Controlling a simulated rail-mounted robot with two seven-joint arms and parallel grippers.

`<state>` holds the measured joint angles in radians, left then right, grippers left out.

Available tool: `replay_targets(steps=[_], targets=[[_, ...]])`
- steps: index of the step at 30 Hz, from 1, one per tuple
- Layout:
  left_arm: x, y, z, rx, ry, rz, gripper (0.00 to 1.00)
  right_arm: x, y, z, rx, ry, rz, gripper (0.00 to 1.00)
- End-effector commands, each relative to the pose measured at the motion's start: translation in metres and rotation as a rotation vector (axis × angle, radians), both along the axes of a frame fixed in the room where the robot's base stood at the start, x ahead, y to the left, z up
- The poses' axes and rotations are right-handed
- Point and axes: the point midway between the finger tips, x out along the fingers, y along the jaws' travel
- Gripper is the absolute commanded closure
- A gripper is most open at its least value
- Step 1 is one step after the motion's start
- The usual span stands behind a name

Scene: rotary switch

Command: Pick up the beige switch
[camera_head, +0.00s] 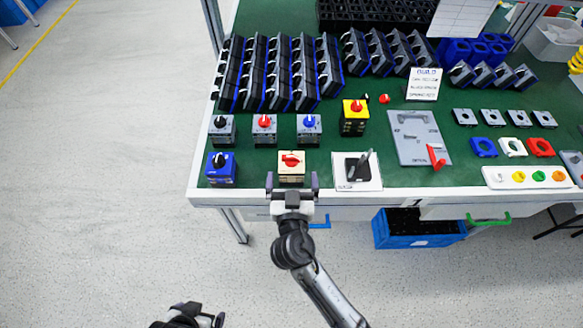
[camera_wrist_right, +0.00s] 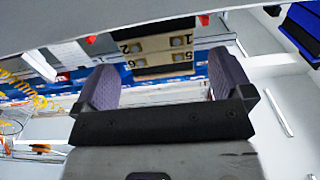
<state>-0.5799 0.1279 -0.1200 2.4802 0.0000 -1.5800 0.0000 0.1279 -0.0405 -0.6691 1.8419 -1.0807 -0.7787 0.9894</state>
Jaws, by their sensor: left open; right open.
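The beige switch (camera_head: 291,172) with a red knob sits upright near the front edge of the green table. In the right wrist view its beige side (camera_wrist_right: 160,45) shows with printed numbers, beyond the fingertips. My right gripper (camera_head: 291,182) is open and empty at the table's front edge, just in front of the switch. Its two fingers (camera_wrist_right: 163,75) are spread, with the switch roughly in line with the gap between them. My left gripper (camera_head: 192,316) is only partly in view at the bottom edge, far from the table, and it is open.
A blue switch (camera_head: 221,170) stands left of the beige one, and a white plate with a black lever (camera_head: 357,172) stands right. Grey switches (camera_head: 264,130) and a yellow one (camera_head: 354,117) stand behind. A blue crate (camera_head: 418,228) sits below the table.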

Motion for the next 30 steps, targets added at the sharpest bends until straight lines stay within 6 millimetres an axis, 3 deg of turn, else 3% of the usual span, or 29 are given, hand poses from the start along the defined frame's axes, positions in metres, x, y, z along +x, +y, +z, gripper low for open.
replay_targets(steps=[10, 21, 30], targets=[[0.000, -0.002, -0.010, -0.008, 0.000, 0.005, 0.02, 0.041, 0.002, -0.001, -0.002, -0.002, 0.000, 0.02], [0.000, -0.004, -0.010, -0.014, 0.000, 0.009, 0.02, 0.047, 0.001, -0.001, -0.001, 0.000, -0.001, 0.02], [0.000, -0.002, -0.010, -0.006, 0.000, 0.004, 0.02, 0.046, 0.001, -0.001, -0.001, 0.000, 0.000, 0.31]])
